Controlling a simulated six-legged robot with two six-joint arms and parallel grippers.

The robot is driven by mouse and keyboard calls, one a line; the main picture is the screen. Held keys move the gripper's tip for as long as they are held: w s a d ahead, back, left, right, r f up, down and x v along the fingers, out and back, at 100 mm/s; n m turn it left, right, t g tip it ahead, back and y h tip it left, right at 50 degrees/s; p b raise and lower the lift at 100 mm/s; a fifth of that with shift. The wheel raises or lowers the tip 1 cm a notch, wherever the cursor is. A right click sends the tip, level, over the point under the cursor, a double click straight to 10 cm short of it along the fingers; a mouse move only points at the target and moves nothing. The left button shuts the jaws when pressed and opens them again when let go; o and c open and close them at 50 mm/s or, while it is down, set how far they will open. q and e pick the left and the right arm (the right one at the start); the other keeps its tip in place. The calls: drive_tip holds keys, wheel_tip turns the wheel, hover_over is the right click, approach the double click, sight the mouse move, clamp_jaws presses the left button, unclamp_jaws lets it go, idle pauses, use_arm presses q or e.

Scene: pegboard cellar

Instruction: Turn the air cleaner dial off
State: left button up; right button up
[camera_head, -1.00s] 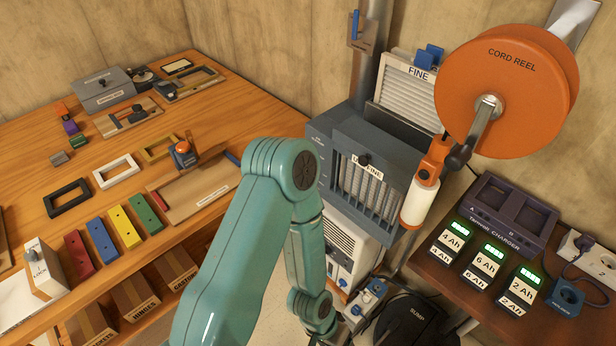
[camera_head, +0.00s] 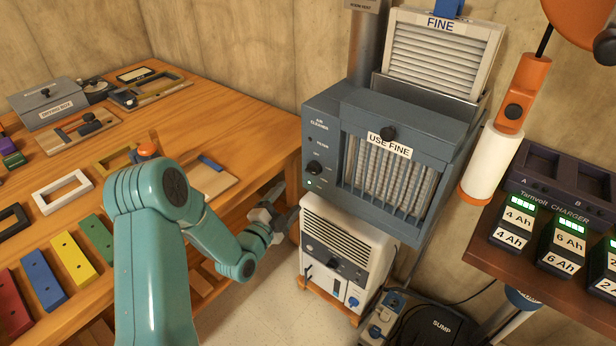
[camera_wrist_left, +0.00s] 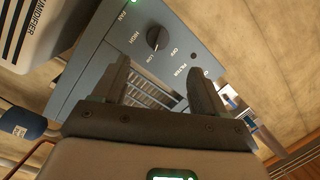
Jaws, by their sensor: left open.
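The air cleaner (camera_head: 405,118) is a blue-grey box with a grille and a "USE FINE" label. Its black dial (camera_head: 314,168) is on the left of the front, above a lit green lamp (camera_head: 308,182). My right gripper is not in view.
A white humidifier (camera_head: 345,252) stands under the air cleaner. The wooden bench (camera_head: 240,130) is close on the left of my left gripper. A white cylinder (camera_head: 490,165) hangs at the right beside a shelf with chargers (camera_head: 570,190). Floor shows below the gripper.

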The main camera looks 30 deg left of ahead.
sight(311, 173)
use_arm(q)
drive_tip(key=w, duration=1.2)
drive_tip(key=shift+a+p, duration=0.3)
drive_tip(key=shift+a, duration=0.1)
drive_tip(key=c, duration=1.1)
